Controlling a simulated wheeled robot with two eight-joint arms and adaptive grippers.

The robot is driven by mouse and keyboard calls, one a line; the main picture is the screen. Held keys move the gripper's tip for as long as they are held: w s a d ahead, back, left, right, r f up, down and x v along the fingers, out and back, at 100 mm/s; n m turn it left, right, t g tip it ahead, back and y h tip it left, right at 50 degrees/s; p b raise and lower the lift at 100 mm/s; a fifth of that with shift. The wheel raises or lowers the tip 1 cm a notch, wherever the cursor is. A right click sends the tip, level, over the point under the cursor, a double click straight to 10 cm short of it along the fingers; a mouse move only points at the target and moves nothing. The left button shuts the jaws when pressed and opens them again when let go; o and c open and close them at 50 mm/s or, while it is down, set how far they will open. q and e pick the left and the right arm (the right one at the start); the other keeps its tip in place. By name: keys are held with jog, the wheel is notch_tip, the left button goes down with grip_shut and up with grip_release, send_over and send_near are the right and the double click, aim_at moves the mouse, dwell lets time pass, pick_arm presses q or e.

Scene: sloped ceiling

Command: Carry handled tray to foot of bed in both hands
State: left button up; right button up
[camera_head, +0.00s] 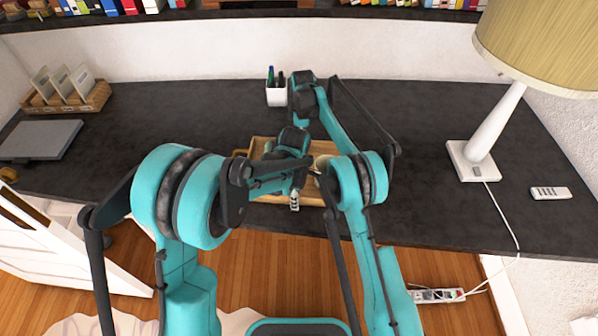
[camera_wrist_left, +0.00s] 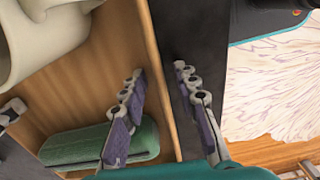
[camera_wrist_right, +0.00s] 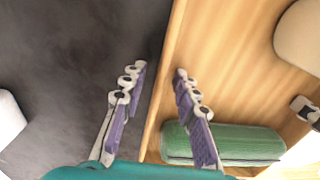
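The wooden tray (camera_head: 257,150) sits on the dark desk near its front edge, largely hidden by my arms. It holds a pale mug-like object (camera_wrist_left: 45,35) and a green rounded object (camera_wrist_right: 225,143). My left gripper (camera_head: 294,203) is at the tray's front side. In the left wrist view its fingers (camera_wrist_left: 162,88) are apart, one on each side of the tray wall (camera_wrist_left: 150,60). In the right wrist view my right gripper (camera_wrist_right: 160,75) also has its fingers apart, on either side of the opposite tray wall (camera_wrist_right: 168,75).
A pen cup (camera_head: 276,92) stands behind the tray. A lamp (camera_head: 485,130) and a remote (camera_head: 550,193) are at the right. A laptop (camera_head: 40,140) and a file rack (camera_head: 68,97) are at the left.

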pick_arm(q)
grip_shut()
pick_arm(e)
grip_shut()
pick_arm(q)
jog(key=shift+r, duration=0.1)
pick_arm(e)
jog(key=shift+r, duration=0.15)
